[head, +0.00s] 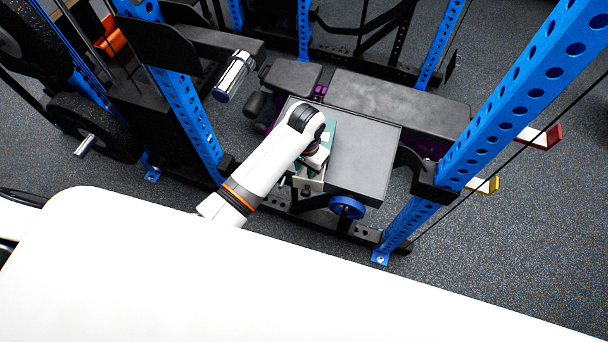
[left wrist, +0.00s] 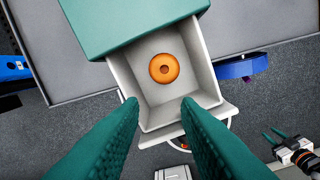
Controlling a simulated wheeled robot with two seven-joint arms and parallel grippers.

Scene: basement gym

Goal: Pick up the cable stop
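The cable stop is an orange ring (left wrist: 164,68) with a dark centre hole. It lies on the floor of an open light-grey drawer (left wrist: 207,88) that sticks out of a teal box (left wrist: 130,22). My left gripper (left wrist: 160,103) is open, with its two teal fingers apart at the drawer's front edge; the ring is beyond the tips and untouched. In the head view my left arm reaches down over the box (head: 328,137) and hides the drawer's inside and the ring. My right gripper (left wrist: 272,138) shows small at the lower right of the left wrist view, its fingers apart and empty.
The box stands on a dark flat platform (head: 365,160) beside a black bench (head: 400,105). A blue round knob (head: 347,207) is at the platform's near edge. Blue rack uprights (head: 430,190) stand on both sides. The speckled floor (head: 520,230) is clear at right.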

